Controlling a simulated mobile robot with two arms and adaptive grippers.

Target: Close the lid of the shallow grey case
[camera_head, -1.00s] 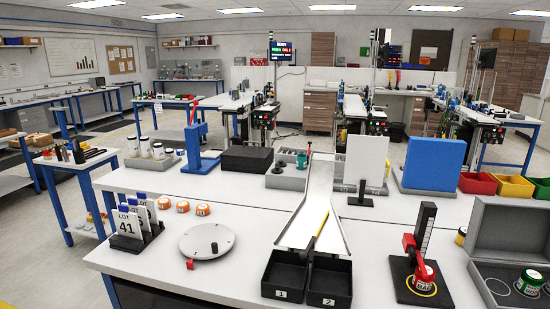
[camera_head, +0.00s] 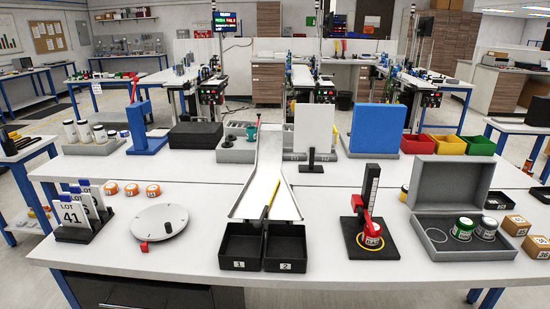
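The shallow grey case (camera_head: 405,222) stands at the right of the front table. Its lid (camera_head: 451,184) is raised, tilted back behind the base. Inside the base are a green-topped jar (camera_head: 463,228), a jar with a pale top (camera_head: 487,229) and a thin ring (camera_head: 436,235). Neither of my grippers shows in the head view.
Right of the case are small cardboard boxes (camera_head: 516,225). Left of it a black stand with a red clamp (camera_head: 361,217) holds a jar. Two black bins (camera_head: 240,265), a white chute (camera_head: 265,180) and a round grey plate (camera_head: 159,221) lie further left.

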